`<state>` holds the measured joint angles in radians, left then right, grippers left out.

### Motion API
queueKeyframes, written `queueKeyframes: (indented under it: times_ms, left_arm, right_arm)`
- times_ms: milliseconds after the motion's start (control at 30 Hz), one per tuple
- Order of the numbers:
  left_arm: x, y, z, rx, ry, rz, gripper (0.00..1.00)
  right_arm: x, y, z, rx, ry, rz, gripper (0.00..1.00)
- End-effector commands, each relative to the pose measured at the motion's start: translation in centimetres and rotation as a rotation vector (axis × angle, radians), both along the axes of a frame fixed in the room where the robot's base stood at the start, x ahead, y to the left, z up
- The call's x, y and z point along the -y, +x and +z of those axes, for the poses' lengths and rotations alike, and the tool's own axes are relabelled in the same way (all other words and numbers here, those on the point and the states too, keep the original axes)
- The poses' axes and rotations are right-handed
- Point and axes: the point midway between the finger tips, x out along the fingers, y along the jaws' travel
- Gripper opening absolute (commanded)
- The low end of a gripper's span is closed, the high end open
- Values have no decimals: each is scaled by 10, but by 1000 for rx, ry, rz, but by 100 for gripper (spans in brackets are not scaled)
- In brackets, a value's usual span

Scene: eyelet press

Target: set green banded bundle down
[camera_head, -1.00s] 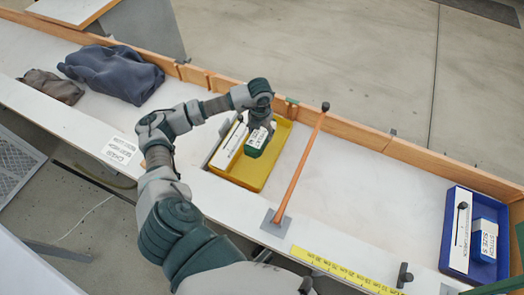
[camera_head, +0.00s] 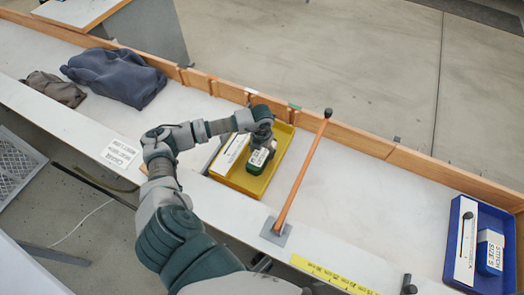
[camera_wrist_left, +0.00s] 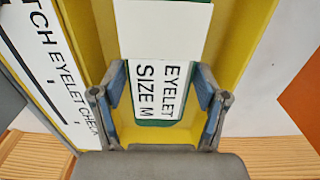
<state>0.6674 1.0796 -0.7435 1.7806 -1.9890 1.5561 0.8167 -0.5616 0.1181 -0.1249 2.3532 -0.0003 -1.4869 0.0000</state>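The green banded bundle (camera_head: 260,159) has a white band, lettered "EYELET SIZE M" in the left wrist view (camera_wrist_left: 157,92). My left gripper (camera_head: 262,146) reaches down over the yellow tray (camera_head: 247,187) in the head view. Its fingers (camera_wrist_left: 162,82) lie on both sides of the bundle and appear shut on it. The bundle is inside the tray's outline, right of a white lettered slip (camera_head: 234,150). I cannot tell whether its underside touches the tray floor. My right gripper is not in view.
An orange lever (camera_head: 303,170) with a dark knob stands right of the yellow tray. A blue tray (camera_head: 458,277) at the far right holds a white slip and a blue bundle (camera_head: 490,252). Dark cloths (camera_head: 117,76) lie at left. White bench between lever and blue tray is clear.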

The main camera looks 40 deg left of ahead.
Motion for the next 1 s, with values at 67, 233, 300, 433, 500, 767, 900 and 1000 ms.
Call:
queueKeyframes:
  times_ms: [67,233,300,433,500,767,900,1000]
  left_arm:
    - [0,0,0,0,0,0,91]
    - [0,0,0,0,0,0,91]
    - [0,0,0,0,0,0,91]
    - [0,1,5,2,1,0,91]
    - [0,1,14,4,0,1,91]
    - [0,1,72,6,1,0,91]
    - [-1,1,99,5,1,0,91]
    - [-1,1,112,3,0,1,91]
  right_arm:
    - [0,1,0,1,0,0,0]
    - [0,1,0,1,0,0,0]
    - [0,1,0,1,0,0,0]
    - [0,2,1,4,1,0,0]
    - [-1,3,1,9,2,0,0]
    - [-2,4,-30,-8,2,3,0]
    - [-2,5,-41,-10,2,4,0]
    - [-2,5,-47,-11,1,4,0]
